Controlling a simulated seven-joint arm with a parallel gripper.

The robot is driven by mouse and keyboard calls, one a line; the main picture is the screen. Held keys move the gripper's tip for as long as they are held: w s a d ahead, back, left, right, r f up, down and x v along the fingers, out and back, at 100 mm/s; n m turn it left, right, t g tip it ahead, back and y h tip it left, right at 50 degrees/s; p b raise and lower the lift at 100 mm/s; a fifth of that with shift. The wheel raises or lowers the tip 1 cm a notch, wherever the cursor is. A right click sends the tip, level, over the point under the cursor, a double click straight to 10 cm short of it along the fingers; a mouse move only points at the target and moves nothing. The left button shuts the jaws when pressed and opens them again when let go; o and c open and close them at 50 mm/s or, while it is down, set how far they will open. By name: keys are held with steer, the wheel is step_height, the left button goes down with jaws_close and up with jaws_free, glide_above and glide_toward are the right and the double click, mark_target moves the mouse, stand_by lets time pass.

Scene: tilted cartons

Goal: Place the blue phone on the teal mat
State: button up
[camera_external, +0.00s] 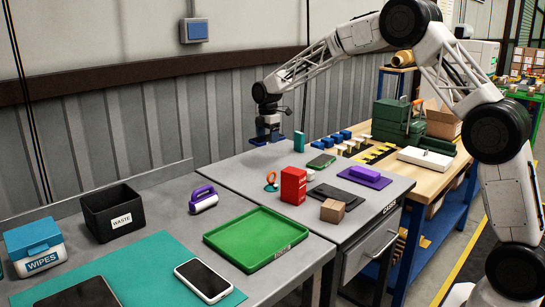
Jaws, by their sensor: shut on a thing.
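My gripper (268,131) is at the back of the grey workbench, in front of the ribbed wall. It points down and is shut on a small dark blue thing, which looks like the blue phone (264,140). The fingers partly hide it, and it is too small to tell whether it touches the bench. The teal mat (130,262) lies at the front left on the nearer bench, well away from my gripper. A white phone with a dark screen (203,281) and a dark flat device (82,293) lie on the mat.
A green tray (256,238), a purple-handled roller (203,198), a black waste bin (113,213) and a wipes box (35,244) stand around the mat. A teal upright block (298,141) is right of my gripper. A red box (293,186) stands nearer the front.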

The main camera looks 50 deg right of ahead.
mark_target(267, 138)
steer(key=shift+r, duration=0.15)
steer(key=r, duration=0.5)
steer(key=shift+a, duration=0.3)
steer(key=s+a+n, duration=0.3)
steer(key=s+a, duration=0.3)
steer(key=a, duration=0.6)
steer(key=s+a+n, duration=0.3)
steer(key=s+a, duration=0.2)
steer(key=a, duration=0.7)
steer(key=s+a+n, duration=0.3)
steer(key=s+a, duration=0.3)
steer(key=a, duration=0.7)
steer(key=s+a+n, duration=0.5)
steer(key=s+a, duration=0.6)
steer(key=s, duration=0.4)
steer(key=s+a+n, duration=0.5)
steer(key=s+a, duration=0.6)
steer(key=s, duration=0.4)
step_height(267, 138, down, 9)
steer(key=shift+d+r, duration=0.1)
steer(key=shift+r, duration=0.1)
steer(key=shift+f, duration=0.55)
